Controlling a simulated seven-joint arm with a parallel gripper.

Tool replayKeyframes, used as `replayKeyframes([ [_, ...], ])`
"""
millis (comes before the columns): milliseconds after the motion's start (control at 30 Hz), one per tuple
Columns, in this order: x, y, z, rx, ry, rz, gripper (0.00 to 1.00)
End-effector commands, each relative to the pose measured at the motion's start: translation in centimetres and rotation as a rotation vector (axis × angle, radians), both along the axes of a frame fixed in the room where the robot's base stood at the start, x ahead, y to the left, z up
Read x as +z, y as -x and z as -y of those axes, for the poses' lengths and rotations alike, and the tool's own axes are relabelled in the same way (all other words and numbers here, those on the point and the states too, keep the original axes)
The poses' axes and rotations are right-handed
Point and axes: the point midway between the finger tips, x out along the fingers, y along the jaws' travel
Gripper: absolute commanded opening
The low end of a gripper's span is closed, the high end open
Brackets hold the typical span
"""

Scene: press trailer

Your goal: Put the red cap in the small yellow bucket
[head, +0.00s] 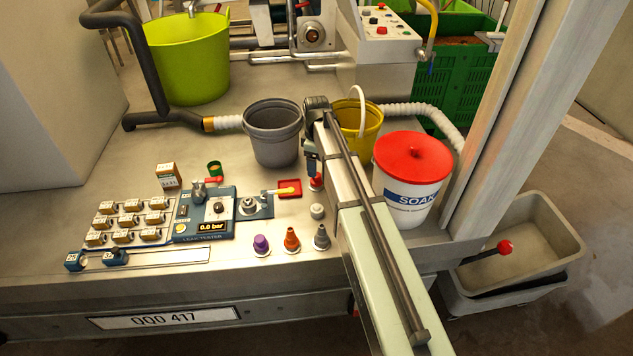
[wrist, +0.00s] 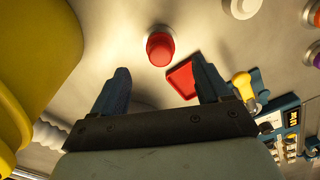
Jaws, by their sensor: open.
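The red cap (head: 316,182) stands on the bench in front of the small yellow bucket, partly hidden by my arm in the head view. In the wrist view the red cap (wrist: 160,49) is upright, just beyond the gap between my fingers. My gripper (wrist: 160,75) is open and empty, with its two blue fingers apart. In the head view my gripper (head: 311,160) is close to the cap, mostly behind the arm. The small yellow bucket (head: 372,122) has a white handle. It fills the left side of the wrist view (wrist: 40,60).
A grey bucket (head: 273,140) and a white tub with a red lid (head: 408,195) flank the yellow bucket. A small red tray (head: 289,188), a white cap (head: 317,211), an orange cap (head: 292,240) and a leak tester (head: 205,215) are nearby.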

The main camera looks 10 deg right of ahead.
Motion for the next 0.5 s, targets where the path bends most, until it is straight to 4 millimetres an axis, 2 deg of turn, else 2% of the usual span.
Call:
replayKeyframes([
  [333,-1.5,0.1,0.0,-0.001,0.0,0.0,0.77],
  [500,-3.4,0.2,0.2,-0.001,0.0,-0.002,0.77],
])
